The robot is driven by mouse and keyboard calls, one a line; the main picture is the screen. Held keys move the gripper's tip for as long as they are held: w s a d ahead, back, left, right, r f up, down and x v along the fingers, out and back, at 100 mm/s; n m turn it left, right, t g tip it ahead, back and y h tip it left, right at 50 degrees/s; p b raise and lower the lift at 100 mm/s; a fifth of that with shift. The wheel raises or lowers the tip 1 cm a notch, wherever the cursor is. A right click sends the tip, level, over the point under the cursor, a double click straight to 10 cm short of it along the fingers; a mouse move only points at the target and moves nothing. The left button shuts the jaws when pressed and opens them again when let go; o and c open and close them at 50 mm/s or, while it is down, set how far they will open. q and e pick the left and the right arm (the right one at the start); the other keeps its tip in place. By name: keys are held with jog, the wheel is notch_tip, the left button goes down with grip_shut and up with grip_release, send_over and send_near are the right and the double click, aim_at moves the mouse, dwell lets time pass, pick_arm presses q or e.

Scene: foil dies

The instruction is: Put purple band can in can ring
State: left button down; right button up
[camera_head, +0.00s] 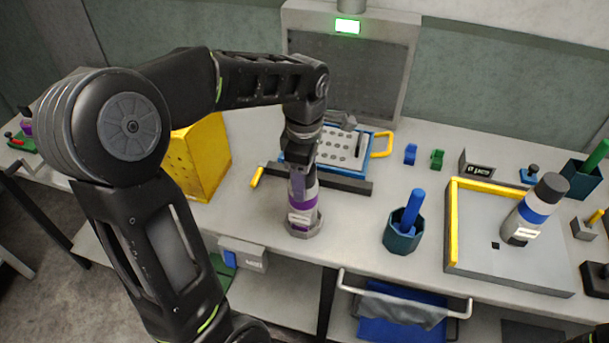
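The purple band can (303,211) stands upright near the front edge of the table, left of centre. Its base is inside or just over a grey can ring (316,230); the ring's rim shows around it, and I cannot tell if the can rests on the bottom. My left gripper (299,182) points down from above, with its fingers at the can's upper part, and looks shut on it. The can's top is hidden by the gripper. My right gripper is not in view.
A blue-band can (535,208) stands on a yellow-edged tray (456,254) at right. A dark teal cup (402,238) with a blue stick is right of the ring. A yellow perforated box (203,155) and a blue-framed tray (378,140) are behind.

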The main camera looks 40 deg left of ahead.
pick_arm(q)
jog(key=shift+f, duration=0.1)
jog(key=shift+c, duration=2.1)
grip_release()
